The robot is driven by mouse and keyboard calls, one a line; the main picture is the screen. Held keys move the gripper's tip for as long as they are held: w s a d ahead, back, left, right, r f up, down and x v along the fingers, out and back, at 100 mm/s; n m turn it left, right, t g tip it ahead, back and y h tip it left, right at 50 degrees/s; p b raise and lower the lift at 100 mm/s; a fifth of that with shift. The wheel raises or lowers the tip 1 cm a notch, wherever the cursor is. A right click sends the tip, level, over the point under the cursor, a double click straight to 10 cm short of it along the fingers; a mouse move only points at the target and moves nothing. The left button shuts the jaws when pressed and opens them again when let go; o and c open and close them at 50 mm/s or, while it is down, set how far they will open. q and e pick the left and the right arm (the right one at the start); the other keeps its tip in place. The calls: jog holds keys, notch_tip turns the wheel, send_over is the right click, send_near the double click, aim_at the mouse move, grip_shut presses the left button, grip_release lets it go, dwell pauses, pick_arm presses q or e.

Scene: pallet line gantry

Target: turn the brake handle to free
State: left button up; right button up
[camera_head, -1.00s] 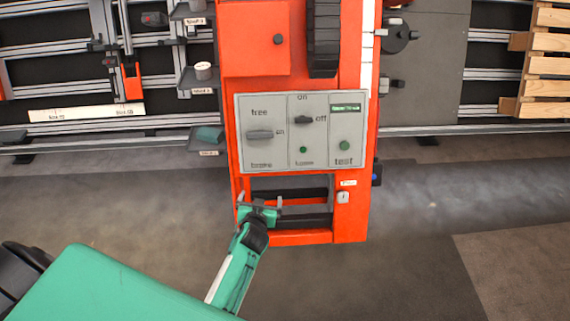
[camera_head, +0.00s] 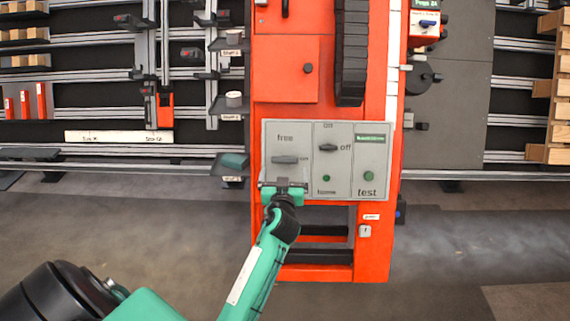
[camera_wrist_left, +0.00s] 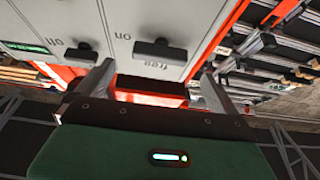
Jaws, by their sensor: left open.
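The brake handle (camera_head: 285,160) is a dark grey bar lying level on the left section of the grey control panel (camera_head: 345,188), pointing toward the "on" mark. The "free" mark is above it. My left gripper (camera_head: 283,186) is open and empty at the panel's lower left, just below the handle. In the left wrist view the panel appears upside down. There the handle (camera_wrist_left: 156,49) shows beyond and between the two spread fingers (camera_wrist_left: 155,84), apart from them. My right gripper is not in view.
A second dark switch (camera_head: 327,148), marked on and off, is to the right of the handle, with green buttons (camera_head: 369,176) nearby. The panel is on an orange machine column (camera_head: 285,112). Small shelves (camera_head: 228,112) stand to its left. The floor in front is clear.

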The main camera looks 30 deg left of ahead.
aim_at(284, 162)
pick_arm(q)
jog(key=x, duration=0.6)
jog(key=shift+s, duration=0.1)
